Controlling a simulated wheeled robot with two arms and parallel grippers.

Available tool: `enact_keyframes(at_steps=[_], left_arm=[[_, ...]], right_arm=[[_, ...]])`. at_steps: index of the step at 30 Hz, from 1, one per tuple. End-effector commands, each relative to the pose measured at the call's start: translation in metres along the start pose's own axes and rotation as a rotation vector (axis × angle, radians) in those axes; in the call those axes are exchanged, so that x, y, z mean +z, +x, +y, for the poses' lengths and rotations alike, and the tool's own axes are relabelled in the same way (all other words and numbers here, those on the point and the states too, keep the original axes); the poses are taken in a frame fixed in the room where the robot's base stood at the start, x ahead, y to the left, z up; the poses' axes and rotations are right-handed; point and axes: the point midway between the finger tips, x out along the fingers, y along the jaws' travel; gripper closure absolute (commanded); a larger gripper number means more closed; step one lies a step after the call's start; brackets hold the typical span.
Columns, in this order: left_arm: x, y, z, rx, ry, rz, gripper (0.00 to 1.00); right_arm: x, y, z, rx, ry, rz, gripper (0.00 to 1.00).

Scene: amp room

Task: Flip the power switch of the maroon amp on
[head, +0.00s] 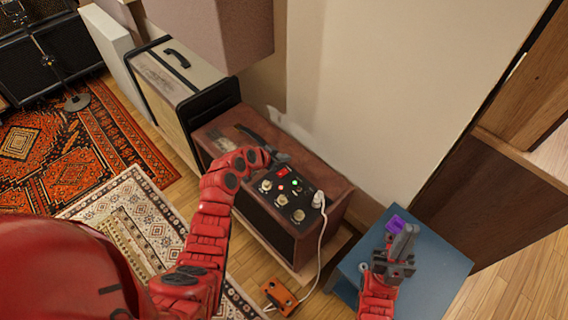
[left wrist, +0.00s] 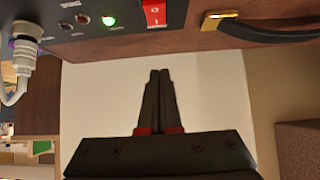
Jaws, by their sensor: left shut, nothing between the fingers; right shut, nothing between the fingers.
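In the left wrist view the red switch (left wrist: 154,13) shows at the top edge, partly cut off, beside the glowing green light (left wrist: 109,20). My left gripper (head: 281,156) is shut and empty, just behind the switch; its fingers (left wrist: 160,72) appear apart from it. My right gripper (head: 406,232) is shut and empty over a blue table.
A white cable plug (head: 318,200) stands up from the panel, its cord running down the front. The amp's black handle (left wrist: 270,32) lies beside the switch. A purple object (head: 396,224) is by my right gripper on the blue table (head: 440,262). An orange pedal (head: 280,295) lies on the floor.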

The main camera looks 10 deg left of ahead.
Motion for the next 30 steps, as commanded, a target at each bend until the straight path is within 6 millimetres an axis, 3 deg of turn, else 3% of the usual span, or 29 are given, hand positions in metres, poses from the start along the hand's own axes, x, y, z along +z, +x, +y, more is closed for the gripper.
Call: enact_keyframes(at_steps=[9, 15, 30], left_arm=[[-0.01, -0.053, 0.0, -0.003, 0.001, 0.003, 1.0], [-0.014, -0.076, 0.0, -0.001, -0.001, 0.001, 1.0], [-0.015, -0.084, 0.001, 0.001, 0.0, -0.001, 1.0]], right_arm=[[0.001, -0.002, 0.0, 0.0, 0.0, 0.0, 1.0], [0.001, -0.003, 0.0, 0.0, 0.0, 0.0, 1.0], [0.001, -0.003, 0.0, 0.0, 0.0, 0.0, 1.0]])
